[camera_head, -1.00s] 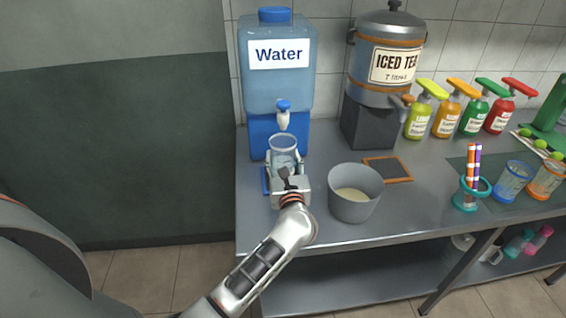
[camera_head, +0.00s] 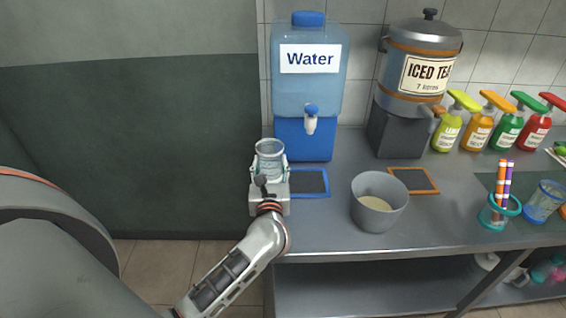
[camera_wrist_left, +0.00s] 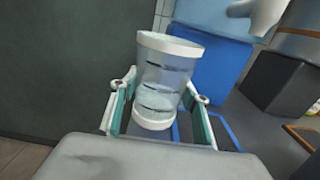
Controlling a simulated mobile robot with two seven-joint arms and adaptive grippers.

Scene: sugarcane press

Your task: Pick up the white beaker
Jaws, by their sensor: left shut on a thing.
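The white beaker (camera_head: 270,149) is a clear cup with white rims at top and bottom and dark marks on its side. My left gripper (camera_head: 270,170) is shut around it, at the left edge of the counter and left of the water dispenser. In the left wrist view the beaker (camera_wrist_left: 166,78) stands slightly tilted between the two teal-padded fingers of the left gripper (camera_wrist_left: 160,92). Its lower part looks paler, but I cannot tell how much liquid is inside. My right gripper is not in view.
The blue water dispenser (camera_head: 310,85) has a blue-framed mat (camera_head: 325,194) in front. A grey bucket (camera_head: 366,218) with pale contents stands to the right.

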